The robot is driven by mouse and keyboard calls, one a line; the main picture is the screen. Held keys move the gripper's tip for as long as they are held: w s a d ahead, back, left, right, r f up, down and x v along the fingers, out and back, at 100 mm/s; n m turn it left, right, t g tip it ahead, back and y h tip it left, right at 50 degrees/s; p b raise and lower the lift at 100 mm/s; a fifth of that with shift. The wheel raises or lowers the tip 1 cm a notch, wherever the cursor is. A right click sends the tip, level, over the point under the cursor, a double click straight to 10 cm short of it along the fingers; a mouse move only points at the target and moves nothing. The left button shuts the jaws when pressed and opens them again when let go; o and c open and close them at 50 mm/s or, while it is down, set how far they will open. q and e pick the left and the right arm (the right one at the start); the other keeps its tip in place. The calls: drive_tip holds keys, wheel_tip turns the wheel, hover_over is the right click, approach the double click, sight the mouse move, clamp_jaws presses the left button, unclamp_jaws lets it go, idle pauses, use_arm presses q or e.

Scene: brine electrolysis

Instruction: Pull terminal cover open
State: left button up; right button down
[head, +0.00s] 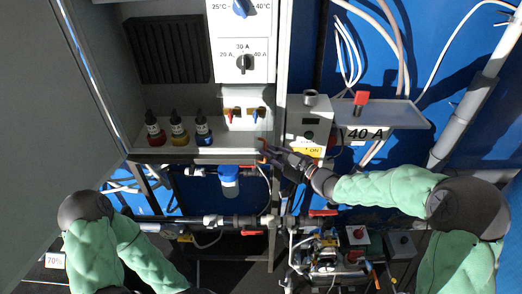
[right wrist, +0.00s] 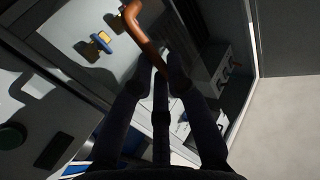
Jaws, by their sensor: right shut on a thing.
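An orange-brown bent handle (head: 263,150) is at the lower right front edge of the open cabinet, and it shows large in the right wrist view (right wrist: 146,38). My right gripper (head: 268,157) is at this handle, shut on it; its dark fingers also show in the right wrist view (right wrist: 162,82). The terminal cover itself cannot be clearly made out. Behind the handle are a red terminal (head: 231,115) and a blue terminal (head: 257,115). My left arm comes in at the lower left, with its gripper out of view.
Three dropper bottles, red (head: 155,131), yellow (head: 178,131) and blue (head: 203,131), stand on the cabinet floor. A grey box (head: 308,122) and a shelf labelled 40 A (head: 385,114) are right of the cabinet. Pipes (head: 235,221) and pump equipment (head: 328,258) lie below.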

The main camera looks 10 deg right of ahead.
drive_tip(key=shift+d+r+t, duration=0.15)
drive_tip(key=shift+d+r, duration=0.1)
drive_tip(key=shift+d, duration=0.4)
drive_tip(key=shift+d+r+t, duration=0.15)
drive_tip(key=shift+d+r, duration=0.1)
drive_tip(key=shift+d, duration=0.4)
drive_tip(key=c, duration=1.5)
unclamp_jaws()
drive_tip(key=shift+w, duration=0.1)
drive_tip(key=shift+o, duration=1.4)
drive_tip(key=shift+w+f, duration=0.15)
drive_tip(key=shift+w, duration=0.1)
use_arm(q)
drive_tip(key=shift+w, duration=0.2)
use_arm(e)
drive_tip(key=shift+a+f, duration=0.1)
drive_tip(key=shift+f, duration=0.05)
